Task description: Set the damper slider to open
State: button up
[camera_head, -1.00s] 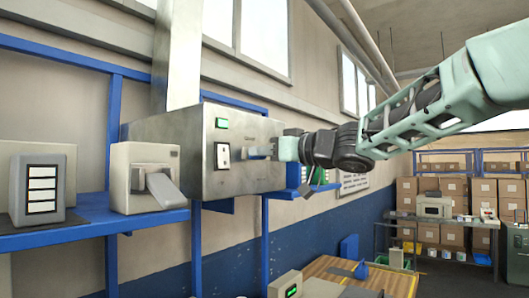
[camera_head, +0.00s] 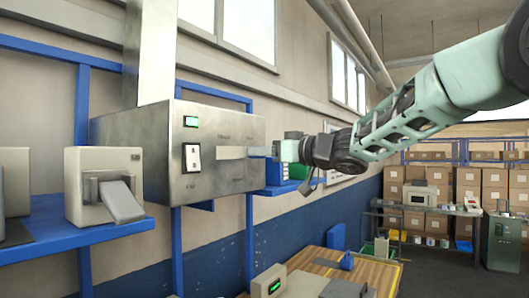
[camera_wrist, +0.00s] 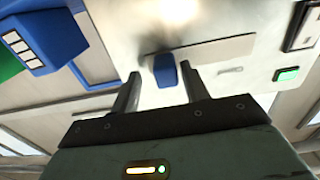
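The damper slider is on the front of a brushed metal box (camera_head: 165,180). It has a pale horizontal slot plate (camera_head: 231,153), which also shows in the wrist view (camera_wrist: 215,49). Its blue knob (camera_wrist: 165,71) is at the slot's left end in the wrist view, which is the right end in the head view. My gripper (camera_head: 259,151) is in front of this end and hides the knob in the head view. In the wrist view my gripper (camera_wrist: 162,88) is open, with a finger on either side of the knob and gaps between. The slot labels are too small to read.
The box also carries a lit green indicator (camera_head: 190,122) and a white switch (camera_head: 192,158). A grey device with a flap (camera_head: 104,185) stands on the blue shelf (camera_head: 75,252) at left. A wooden table (camera_head: 375,278) is below.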

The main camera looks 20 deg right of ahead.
jog(key=shift+a, duration=0.1)
jog(key=b+v, duration=0.5)
jog(key=v, duration=1.2)
jog(key=shift+s, duration=0.25)
